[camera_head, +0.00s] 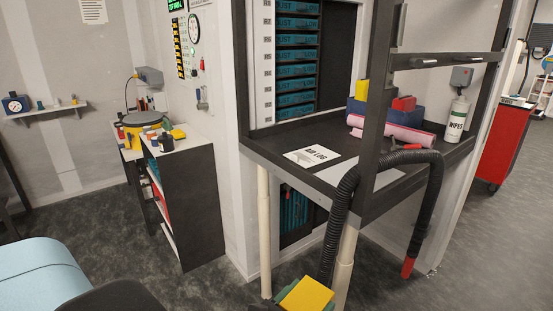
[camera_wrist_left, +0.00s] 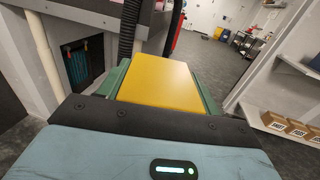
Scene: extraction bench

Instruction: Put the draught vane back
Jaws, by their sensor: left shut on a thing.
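My left gripper (camera_head: 296,303) is low in the head view, below the bench front and beside the hanging black hose. It is shut on a flat yellow plate (camera_head: 307,295). In the left wrist view the yellow plate (camera_wrist_left: 160,84) fills the space ahead of the dark palm, with green parts along both its sides. The fingertips are hidden by it. I cannot tell for sure whether this plate is the draught vane; no label shows on it. My right gripper is not in view.
The bench (camera_head: 268,153) carries a white log sheet (camera_head: 311,156), a pink roll (camera_head: 398,133), a blue bin (camera_head: 372,112) and a wipes bottle (camera_head: 457,119). A black hose (camera_head: 338,215) with a red end hangs over its front. A dark post (camera_head: 375,100) stands before it.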

